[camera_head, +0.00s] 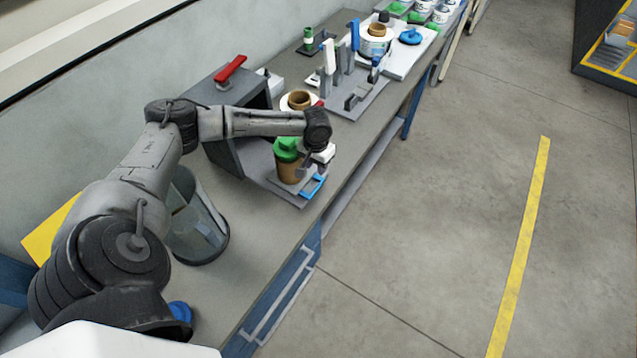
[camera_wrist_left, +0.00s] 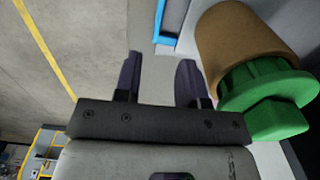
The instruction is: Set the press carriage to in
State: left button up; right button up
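The press (camera_head: 236,96) is a dark grey housing with a red lever (camera_head: 231,70) on top. Its carriage (camera_head: 284,191) is a light grey plate that sticks out of the front toward the bench edge. A blue handle (camera_head: 313,186) is on its outer end and also shows in the left wrist view (camera_wrist_left: 160,22). A brown reel with a green top (camera_head: 287,163) stands on the carriage and is large in the left wrist view (camera_wrist_left: 240,45). My left gripper (camera_wrist_left: 160,68) is open and empty, close beside the reel and near the handle. My right gripper is out of view.
A clear bin (camera_head: 197,222) stands on the bench left of the press. A grey fixture (camera_head: 362,95) with upright posts and a white tray (camera_head: 412,55) with a reel stand farther along. The floor beside the bench is clear.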

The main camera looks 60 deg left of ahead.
aim_at(316, 188)
pick_arm(q)
notch_tip(316, 188, down, 12)
jog(key=shift+r+b, duration=0.25)
jog(key=shift+b, duration=0.2)
grip_shut()
dwell(0.5)
